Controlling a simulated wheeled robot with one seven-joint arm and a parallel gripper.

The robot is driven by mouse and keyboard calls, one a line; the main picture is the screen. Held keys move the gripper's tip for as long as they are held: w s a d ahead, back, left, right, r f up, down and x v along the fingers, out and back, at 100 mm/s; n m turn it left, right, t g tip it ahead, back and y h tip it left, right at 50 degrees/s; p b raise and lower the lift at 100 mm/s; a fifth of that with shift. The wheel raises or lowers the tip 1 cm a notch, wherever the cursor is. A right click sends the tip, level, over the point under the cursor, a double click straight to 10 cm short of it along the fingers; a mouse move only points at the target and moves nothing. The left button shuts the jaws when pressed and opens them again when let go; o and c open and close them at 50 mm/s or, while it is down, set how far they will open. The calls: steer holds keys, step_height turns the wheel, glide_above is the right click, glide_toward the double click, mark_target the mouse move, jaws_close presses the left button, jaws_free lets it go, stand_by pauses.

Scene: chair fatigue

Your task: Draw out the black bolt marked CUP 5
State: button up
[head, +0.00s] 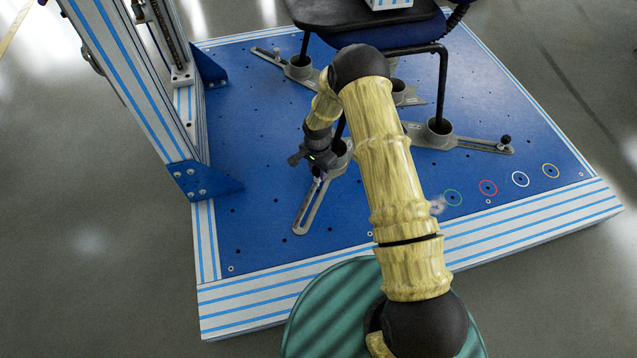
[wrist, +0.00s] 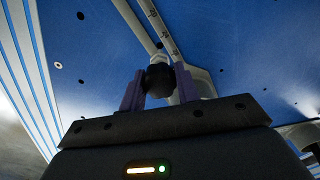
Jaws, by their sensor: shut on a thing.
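My gripper (head: 316,174) is low over the blue board, at the slotted grey arm (head: 308,212) of the front-left cup (head: 341,152). In the wrist view its two purple fingers (wrist: 159,84) are shut on the black knob of a bolt (wrist: 160,76), one on each side. A pale collar shows just beyond the knob, against the slotted arm. I cannot read a CUP 5 mark on the bolt, and I cannot tell how deep it sits. Another black bolt (head: 505,140) stands at the end of the right cup's arm (head: 470,143).
A chair (head: 375,35) stands over the board with its legs in grey cups (head: 439,130). A striped upright frame (head: 140,90) rises at the left. Coloured rings (head: 488,188) mark holes at the front right. The board's front area (head: 270,245) is clear.

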steer(key=shift+r+p, duration=0.8)
steer(key=shift+r, duration=0.35)
